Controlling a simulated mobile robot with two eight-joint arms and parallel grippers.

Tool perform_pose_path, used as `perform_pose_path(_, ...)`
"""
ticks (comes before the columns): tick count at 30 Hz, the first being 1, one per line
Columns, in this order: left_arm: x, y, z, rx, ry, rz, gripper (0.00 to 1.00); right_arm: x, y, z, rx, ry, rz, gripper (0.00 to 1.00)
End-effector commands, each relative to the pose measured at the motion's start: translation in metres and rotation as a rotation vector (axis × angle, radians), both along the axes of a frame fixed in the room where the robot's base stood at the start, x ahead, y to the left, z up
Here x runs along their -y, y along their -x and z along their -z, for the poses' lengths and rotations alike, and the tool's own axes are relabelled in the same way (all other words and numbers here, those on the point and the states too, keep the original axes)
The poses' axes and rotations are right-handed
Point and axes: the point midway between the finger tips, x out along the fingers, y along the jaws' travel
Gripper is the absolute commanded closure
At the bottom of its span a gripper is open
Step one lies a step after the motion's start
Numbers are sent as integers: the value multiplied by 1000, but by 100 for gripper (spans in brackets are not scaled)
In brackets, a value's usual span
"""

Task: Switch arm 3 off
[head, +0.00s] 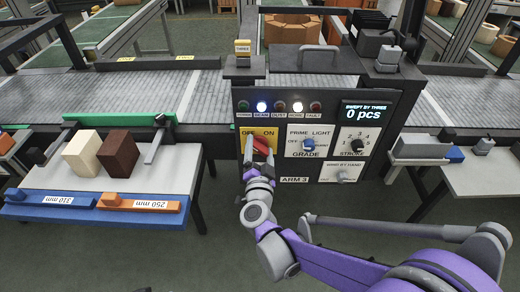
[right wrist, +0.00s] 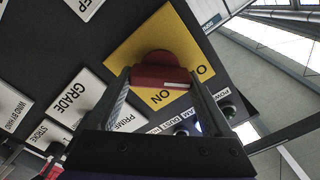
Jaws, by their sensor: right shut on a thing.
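The ARM 3 control panel (head: 330,173) is a dark box in the middle of the head view. Its yellow plate (head: 245,133) reads OFF on the left and ON on the right. A red switch handle (head: 263,145) sits on this plate. My right gripper (head: 258,155) is at the handle, partly hiding it. In the right wrist view the red handle (right wrist: 160,75) lies between the two fingers of the right gripper (right wrist: 160,88), which is shut on it, with the yellow plate (right wrist: 185,40) behind. My left gripper is not in view.
Two indicator lamps (head: 262,106) glow white, and the display (head: 364,111) reads 0 pcs. A GRADE knob (head: 309,143) and STROKE knob (head: 357,145) sit right of the switch. A conveyor (head: 170,95) runs behind; brown and cream blocks (head: 120,157) stand on the left table.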

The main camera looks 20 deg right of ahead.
Motion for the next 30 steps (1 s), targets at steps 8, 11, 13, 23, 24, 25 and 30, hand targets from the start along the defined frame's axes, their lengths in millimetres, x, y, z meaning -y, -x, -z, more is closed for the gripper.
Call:
perform_pose_path(8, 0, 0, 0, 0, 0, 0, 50, 0, 0, 0, 0, 3, 1, 10)
perform_pose_path(11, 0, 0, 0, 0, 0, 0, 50, 0, 0, 0, 0, 3, 1, 0)
perform_pose_path(13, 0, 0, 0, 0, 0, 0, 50, 0, 0, 0, 0, 2, 1, 0)
perform_pose_path(23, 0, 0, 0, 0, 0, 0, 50, -7, 21, 0, 1, 0, -2, 0)
perform_pose_path(24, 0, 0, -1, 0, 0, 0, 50, -9, 29, 0, 0, 1, -3, 0)
perform_pose_path(25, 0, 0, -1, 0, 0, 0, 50, -11, 35, 0, 0, 1, -4, 0)
perform_pose_path(30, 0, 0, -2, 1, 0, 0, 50, -21, 69, 0, 0, 1, -4, 0)
